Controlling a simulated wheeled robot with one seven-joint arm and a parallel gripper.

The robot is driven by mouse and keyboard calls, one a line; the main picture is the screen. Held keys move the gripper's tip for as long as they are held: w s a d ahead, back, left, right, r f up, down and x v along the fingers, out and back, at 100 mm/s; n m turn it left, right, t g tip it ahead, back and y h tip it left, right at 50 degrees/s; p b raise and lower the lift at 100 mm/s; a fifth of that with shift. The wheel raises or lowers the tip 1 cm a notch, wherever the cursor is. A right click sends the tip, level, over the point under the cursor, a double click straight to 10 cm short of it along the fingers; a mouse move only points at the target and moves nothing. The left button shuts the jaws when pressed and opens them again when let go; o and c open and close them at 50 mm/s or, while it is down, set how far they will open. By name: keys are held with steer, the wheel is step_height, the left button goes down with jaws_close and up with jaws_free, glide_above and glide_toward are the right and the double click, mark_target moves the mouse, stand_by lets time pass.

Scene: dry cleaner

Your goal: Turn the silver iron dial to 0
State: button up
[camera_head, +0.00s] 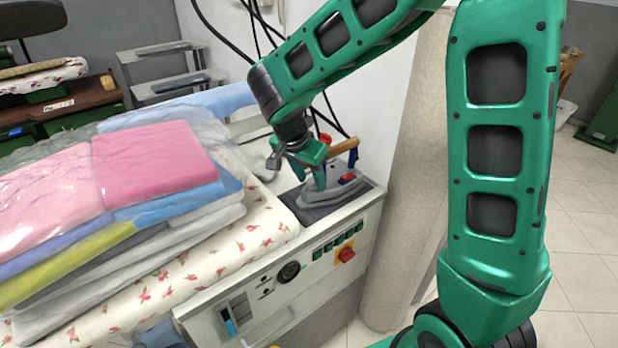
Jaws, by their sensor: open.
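The silver iron (332,191) rests on a dark plate (318,213) at the back corner of the ironing station, with a brown handle (343,147) and blue parts at its rear. A small red part (347,178) shows on its top right; I cannot tell whether it is the dial, and no numbers are readable. My gripper (298,171) is open and empty, pointing down over the left side of the iron. One finger overlaps the iron in the picture; I cannot tell whether it touches. My wrist and fingers hide part of the iron.
Folded garments in plastic (150,165) are stacked high on the floral ironing cover (265,225), left of the iron. The front panel (260,298) carries a red knob (345,254) and several green switches. Dark cables hang behind. A pale pillar (400,190) stands to the right.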

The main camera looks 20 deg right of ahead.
steer(key=c, duration=1)
steer(key=shift+n, duration=0.4)
steer(key=shift+s+d+n+t+y, duration=0.1)
steer(key=shift+n+t+y, duration=0.35)
steer(key=shift+n, duration=0.85)
steer(key=shift+n+t+y, duration=0.35)
steer(key=shift+n+t, duration=0.1)
steer(key=shift+n, duration=0.85)
steer(key=o, duration=1)
steer(key=shift+r, duration=0.1)
